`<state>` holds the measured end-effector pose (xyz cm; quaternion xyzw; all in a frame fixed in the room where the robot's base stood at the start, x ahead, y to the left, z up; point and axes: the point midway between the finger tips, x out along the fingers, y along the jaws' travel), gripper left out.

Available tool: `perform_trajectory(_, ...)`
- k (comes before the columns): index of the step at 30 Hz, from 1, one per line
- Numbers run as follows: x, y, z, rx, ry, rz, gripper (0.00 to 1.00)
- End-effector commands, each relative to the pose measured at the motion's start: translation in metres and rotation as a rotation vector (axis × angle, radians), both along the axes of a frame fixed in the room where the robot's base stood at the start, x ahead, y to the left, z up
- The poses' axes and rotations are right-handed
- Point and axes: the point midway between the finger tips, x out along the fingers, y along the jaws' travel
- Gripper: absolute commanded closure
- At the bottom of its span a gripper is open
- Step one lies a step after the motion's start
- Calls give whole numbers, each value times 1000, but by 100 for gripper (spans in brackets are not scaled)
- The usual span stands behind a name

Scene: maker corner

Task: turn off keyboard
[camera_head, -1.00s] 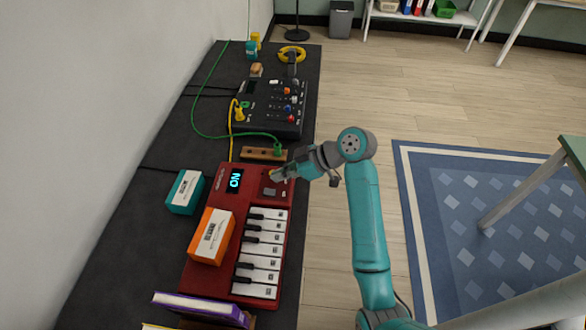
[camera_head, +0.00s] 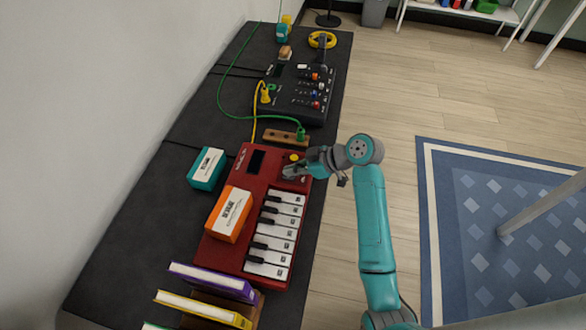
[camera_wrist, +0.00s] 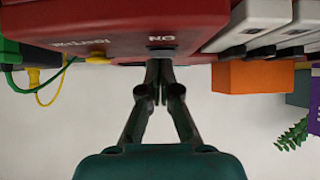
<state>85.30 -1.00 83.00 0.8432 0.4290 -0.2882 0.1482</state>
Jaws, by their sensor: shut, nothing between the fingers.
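The red keyboard (camera_head: 228,252) lies on the dark bench top with its white keys along its right side. Its small display (camera_head: 256,161) is dark, showing no lit text. In the wrist view the red case (camera_wrist: 110,25) fills the top, with a dark button under a small label. My shut fingertips (camera_wrist: 160,68) are at that button; whether they touch it I cannot tell.
An orange box (camera_head: 230,214) sits on the keyboard's left part. A teal box (camera_head: 207,168) stands left of it. A mixer (camera_head: 300,95) with green and yellow cables lies beyond. Books (camera_head: 212,281) stand at the near end. Open floor is to the right.

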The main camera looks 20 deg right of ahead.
Motion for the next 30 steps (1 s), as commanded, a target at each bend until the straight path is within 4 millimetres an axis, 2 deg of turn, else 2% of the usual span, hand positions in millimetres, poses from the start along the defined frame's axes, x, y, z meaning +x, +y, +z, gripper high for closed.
perform_trajectory(30,9,12,5,-1,4,0,100)
